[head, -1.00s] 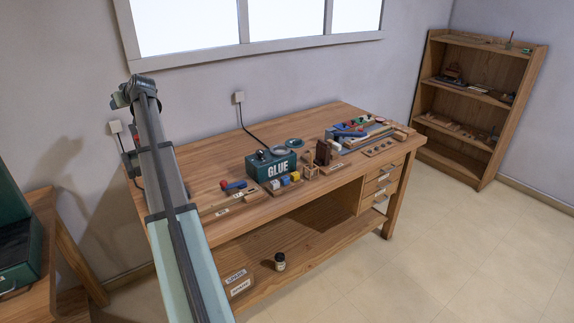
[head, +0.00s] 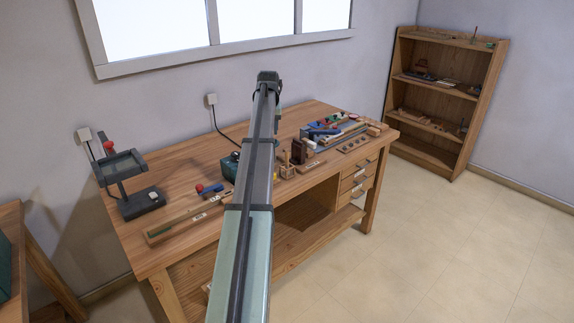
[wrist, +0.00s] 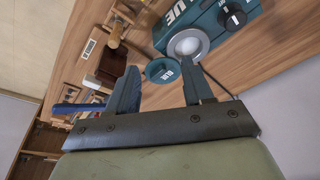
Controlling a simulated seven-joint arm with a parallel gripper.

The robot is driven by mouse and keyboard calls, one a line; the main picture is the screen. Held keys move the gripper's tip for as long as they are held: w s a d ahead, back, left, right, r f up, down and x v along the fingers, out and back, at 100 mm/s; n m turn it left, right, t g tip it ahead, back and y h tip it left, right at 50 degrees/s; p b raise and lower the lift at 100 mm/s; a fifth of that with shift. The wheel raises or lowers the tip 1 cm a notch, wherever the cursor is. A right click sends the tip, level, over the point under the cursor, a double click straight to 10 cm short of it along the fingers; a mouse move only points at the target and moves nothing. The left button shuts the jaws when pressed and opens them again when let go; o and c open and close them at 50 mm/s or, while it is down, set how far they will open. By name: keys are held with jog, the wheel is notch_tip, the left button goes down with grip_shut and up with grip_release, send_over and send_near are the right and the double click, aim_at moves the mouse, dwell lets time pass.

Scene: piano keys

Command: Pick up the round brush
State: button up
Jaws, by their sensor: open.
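I cannot pick out the round brush for certain. A small wooden holder (head: 287,171) with thin upright pieces stands near the middle of the workbench in the head view. In the wrist view a short wooden cylinder (wrist: 115,34) shows at upper left, but I cannot tell whether it belongs to a brush. My gripper (wrist: 162,76) is open, with nothing held between its fingers. It is above the bench, with a teal roll (wrist: 160,71) seen between the fingers. In the head view my arm covers part of the bench.
The teal glue box (wrist: 208,22) with a dark knob is at upper right in the wrist view. A dark brown block (head: 299,151) stands by the holder. A dark stand (head: 130,180) is at the bench's left. A shelf (head: 440,110) is at right.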

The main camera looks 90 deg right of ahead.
jog(key=m, duration=0.1)
send_near(287, 152)
jog(key=y, duration=0.1)
jog(key=shift+g, duration=0.4)
jog(key=f, duration=0.5)
jog(key=d+f, duration=0.1)
jog(key=f, duration=0.1)
jog(key=shift+w+f, duration=0.25)
jog(key=shift+w, duration=0.15)
jog(key=shift+d+f, duration=0.3)
jog(key=shift+f, duration=0.55)
jog(key=shift+d+f, duration=0.35)
jog(key=shift+f, duration=0.45)
jog(key=shift+d+f, duration=0.3)
jog(key=shift+f, duration=0.55)
jog(key=shift+c, duration=0.3)
grip_shut()
